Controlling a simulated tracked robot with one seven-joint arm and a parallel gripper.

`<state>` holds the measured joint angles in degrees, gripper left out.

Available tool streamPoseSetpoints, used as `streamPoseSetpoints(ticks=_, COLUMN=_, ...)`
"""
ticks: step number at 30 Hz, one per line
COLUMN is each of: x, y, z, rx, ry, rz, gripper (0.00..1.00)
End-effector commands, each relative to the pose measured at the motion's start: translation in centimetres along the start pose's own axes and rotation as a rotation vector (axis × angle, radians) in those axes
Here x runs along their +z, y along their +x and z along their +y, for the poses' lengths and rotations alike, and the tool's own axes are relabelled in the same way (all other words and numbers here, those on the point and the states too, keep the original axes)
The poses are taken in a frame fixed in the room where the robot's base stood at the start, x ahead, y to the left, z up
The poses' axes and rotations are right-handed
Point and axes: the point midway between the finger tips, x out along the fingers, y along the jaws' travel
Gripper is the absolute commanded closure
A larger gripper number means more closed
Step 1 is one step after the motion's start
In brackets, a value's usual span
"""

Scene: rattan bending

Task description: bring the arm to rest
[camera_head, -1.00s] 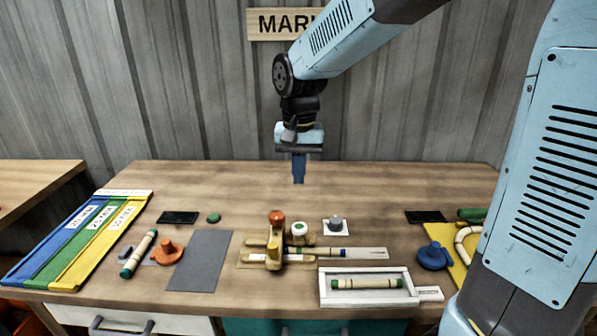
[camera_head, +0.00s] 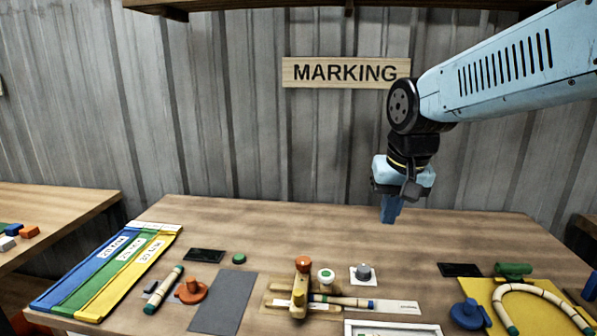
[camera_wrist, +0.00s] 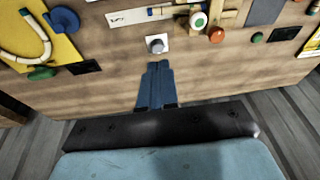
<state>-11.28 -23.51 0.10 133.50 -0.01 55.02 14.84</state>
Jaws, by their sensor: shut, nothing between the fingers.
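My gripper (camera_head: 391,210) hangs pointing down above the back right part of the wooden workbench (camera_head: 290,228). Its blue fingers are shut together with nothing between them. In the wrist view my gripper (camera_wrist: 157,70) also shows shut, with bare bench top around it. The fingers are apart from all objects on the bench. My arm comes in from the right side of the head view.
A wooden fixture with an orange knob (camera_head: 302,264) holds a rattan piece at the front middle. A grey knob (camera_head: 363,272) stands on a white plate. Right is a yellow board (camera_head: 480,290) with bent rattan; left are coloured strips (camera_head: 110,262). The bench's back is clear.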

Motion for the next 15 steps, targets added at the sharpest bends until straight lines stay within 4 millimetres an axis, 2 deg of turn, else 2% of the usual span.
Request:
streamPoseSetpoints(ticks=6, x=3.3, y=-2.2, z=3.5, rx=0.006, ry=-0.025, rz=0.111, gripper=1.0)
streamPoseSetpoints(ticks=15, x=6.9, y=-3.5, z=6.3, rx=0.035, ry=-0.063, rz=0.219, gripper=1.0)
